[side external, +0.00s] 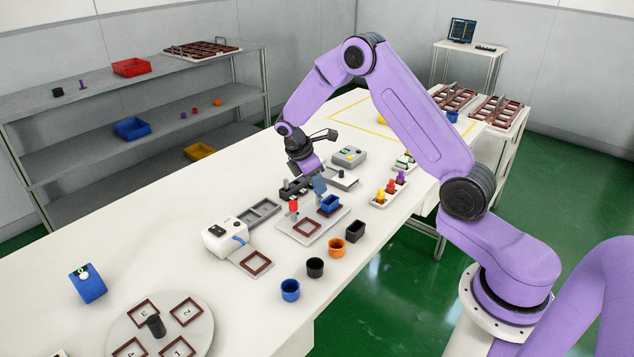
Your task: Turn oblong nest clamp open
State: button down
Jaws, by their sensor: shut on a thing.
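A pale grey plate (287,223) on the white table carries two dark-red-framed nests. The nearer nest (307,228) is empty. The farther, oblong nest (327,211) holds a blue pot (331,202). A red-topped clamp (294,206) stands at the plate's left edge. A blue-grey upright piece, the oblong nest clamp (319,187), stands just behind the blue pot. My gripper (316,178) reaches down at this clamp and is shut on it. The fingertips are small and partly hidden, and the clamp's exact angle cannot be told.
Orange (336,248), black (315,268) and blue (290,290) pots stand in front. A tray of coloured pegs (388,195) is right.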

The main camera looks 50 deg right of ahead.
jog(key=m, duration=0.2)
jog(key=m+g+y, duration=0.1)
jog(key=m, duration=0.2)
jog(key=shift+w+m+g, duration=0.1)
jog(key=shift+m+g, duration=0.2)
jog(key=shift+d+m+g+y, duration=0.15)
jog(key=shift+m+y, duration=0.35)
jog(key=shift+m, duration=0.65)
jog(key=shift+m+g+y, duration=0.25)
jog(key=shift+m+y, duration=0.25)
jog(key=shift+m, duration=0.65)
jog(key=c, duration=0.9)
grip_release()
jog(key=shift+c, duration=0.2)
jog(key=v, duration=1.7)
jog(key=shift+d+r, duration=0.15)
jog(key=shift+r, duration=0.05)
